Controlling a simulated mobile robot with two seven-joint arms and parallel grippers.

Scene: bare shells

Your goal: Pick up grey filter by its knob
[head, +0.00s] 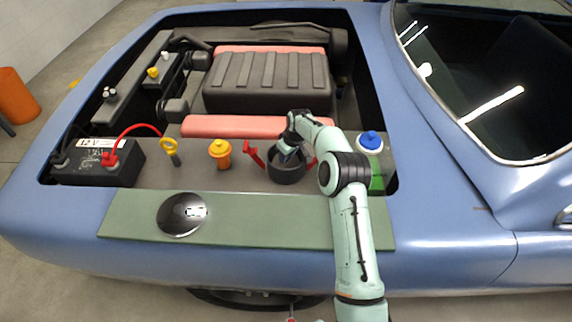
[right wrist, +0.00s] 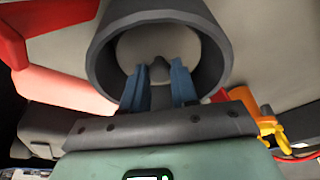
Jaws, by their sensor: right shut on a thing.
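The grey filter (right wrist: 140,46) shows in the right wrist view as a pale round face inside a dark cylindrical housing (right wrist: 215,50). Its small dark knob (right wrist: 159,66) stands near the middle. My right gripper (right wrist: 160,78) reaches into the housing with its blue fingers on either side of the knob, shut on it. In the head view my right gripper (head: 288,154) points down into the open top of the housing (head: 287,174), and the arm hides part of it. The filter itself is hard to make out there. My left gripper is not in view.
Red latches (head: 253,154) stand beside the housing. An orange-capped filler (head: 220,153), a yellow dipstick (head: 170,148) and a battery (head: 98,162) are to the left. A blue-capped bottle (head: 370,143) is to the right. A shiny dark lid (head: 182,214) lies on the green mat (head: 290,222).

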